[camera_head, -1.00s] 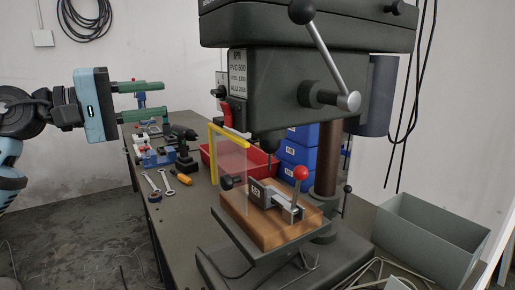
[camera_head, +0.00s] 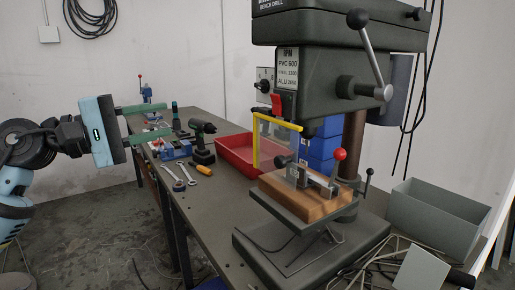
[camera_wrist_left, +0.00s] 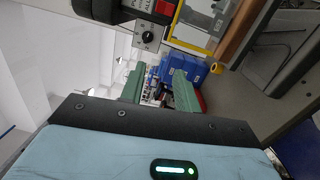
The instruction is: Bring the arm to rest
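My left gripper (camera_head: 170,118) comes in from the left in the head view, with its green fingers pointing right. The fingers are spread apart with no object held between them. In the left wrist view the two green fingers (camera_wrist_left: 158,90) also stand apart. In the head view the gripper is over the left side of the workbench (camera_head: 215,215), well left of the drill press (camera_head: 325,75). The gripper body is light blue and black, with a lit indicator. My right gripper is not in view.
A wooden block (camera_head: 300,203) with a clamp sits on the drill press table. A red bin (camera_head: 235,155), blue boxes (camera_head: 325,145), a cordless drill (camera_head: 202,140) and wrenches (camera_head: 180,176) are on the bench. A grey box (camera_head: 430,222) stands at right. Open floor (camera_head: 90,225) lies left.

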